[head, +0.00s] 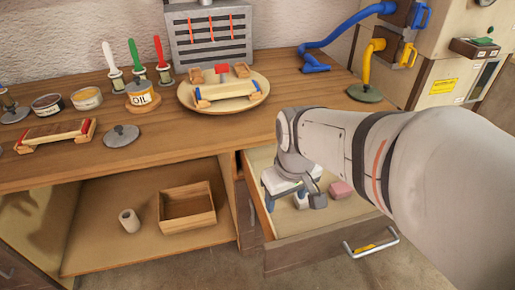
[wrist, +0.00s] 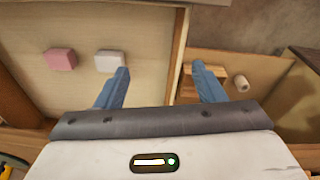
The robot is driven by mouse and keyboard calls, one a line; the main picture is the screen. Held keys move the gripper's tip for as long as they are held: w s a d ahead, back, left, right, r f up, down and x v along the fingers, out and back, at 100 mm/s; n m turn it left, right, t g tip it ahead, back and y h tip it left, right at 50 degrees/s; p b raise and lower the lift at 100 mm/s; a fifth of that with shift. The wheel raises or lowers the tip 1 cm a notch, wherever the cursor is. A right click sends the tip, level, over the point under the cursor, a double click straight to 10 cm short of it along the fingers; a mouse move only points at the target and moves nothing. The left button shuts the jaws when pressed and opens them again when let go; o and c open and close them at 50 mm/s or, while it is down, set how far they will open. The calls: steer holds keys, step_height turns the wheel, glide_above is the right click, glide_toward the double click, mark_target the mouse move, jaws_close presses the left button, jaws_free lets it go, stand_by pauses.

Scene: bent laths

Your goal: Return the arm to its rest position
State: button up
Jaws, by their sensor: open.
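My arm reaches in from the right in the head view. My gripper (head: 284,198) hangs over the open drawer (head: 290,247), near its left side. In the wrist view my gripper (wrist: 165,80) shows two blue fingers spread wide, with nothing held between them. The drawer's side wall (wrist: 180,50) runs below the gap. A pink block (head: 340,189) and a white block (head: 300,202) lie in the drawer.
The wooden worktop (head: 200,140) is above and left of my gripper. A round board (head: 225,107) carries a bent-lath piece. The open shelf below holds a wooden box (head: 187,207) and a pale cylinder (head: 129,221). A machine (head: 440,75) stands at the right.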

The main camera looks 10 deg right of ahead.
steer(key=shift+s+a+m, duration=0.8)
steer(key=shift+m, duration=0.3)
